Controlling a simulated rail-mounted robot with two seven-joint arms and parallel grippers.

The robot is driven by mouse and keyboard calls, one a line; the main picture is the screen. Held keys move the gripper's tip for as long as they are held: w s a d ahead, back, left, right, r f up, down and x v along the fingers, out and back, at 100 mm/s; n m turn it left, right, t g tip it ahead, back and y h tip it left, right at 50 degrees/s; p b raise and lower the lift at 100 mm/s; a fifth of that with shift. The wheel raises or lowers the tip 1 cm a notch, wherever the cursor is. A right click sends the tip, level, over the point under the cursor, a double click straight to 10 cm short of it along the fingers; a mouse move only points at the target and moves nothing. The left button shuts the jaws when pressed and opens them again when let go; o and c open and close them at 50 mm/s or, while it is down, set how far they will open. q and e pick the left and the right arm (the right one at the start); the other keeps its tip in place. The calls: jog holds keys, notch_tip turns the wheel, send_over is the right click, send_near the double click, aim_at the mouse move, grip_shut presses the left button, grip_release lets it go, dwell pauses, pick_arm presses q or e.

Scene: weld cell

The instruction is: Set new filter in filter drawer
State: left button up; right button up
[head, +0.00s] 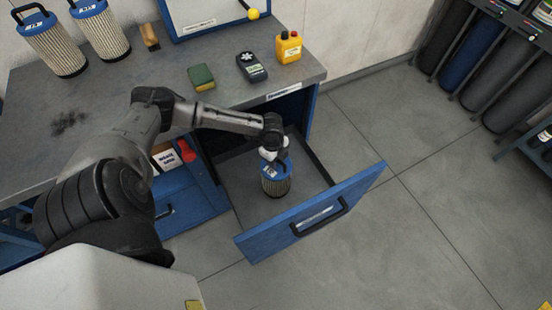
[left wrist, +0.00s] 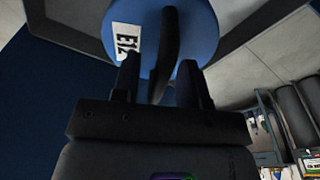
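A pleated filter with a blue cap (head: 276,182) is upright inside the open filter drawer (head: 315,217); it appears to stand on the drawer floor. My left gripper (head: 272,153) is directly above it. In the left wrist view, the blue cap (left wrist: 196,22) carries a white label reading E12. Its dark handle (left wrist: 167,50) lies between the two fingers of my left gripper (left wrist: 160,82). Blue shows between the fingers and the handle, so the fingers look open around it. My right gripper is not in view.
Two more filters (head: 55,47) (head: 102,30) stand on the grey workbench (head: 110,95). A sponge (head: 201,78), a dark handheld meter (head: 252,67) and a yellow bottle (head: 289,47) are near its right end. A box with a red item (head: 187,151) is left of the drawer. Floor (head: 440,190) is clear at right.

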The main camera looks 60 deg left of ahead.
pick_arm(q)
jog(key=shift+r, duration=0.15)
jog(key=r, duration=0.2)
jog(key=r+p, duration=0.1)
jog(key=r, duration=0.1)
jog(key=r+p, duration=0.1)
jog(key=r, duration=0.1)
jog(key=shift+s+a+r, duration=0.1)
jog(key=shift+a+r, duration=0.15)
jog(key=shift+a, duration=0.15)
jog(key=shift+r, duration=0.5)
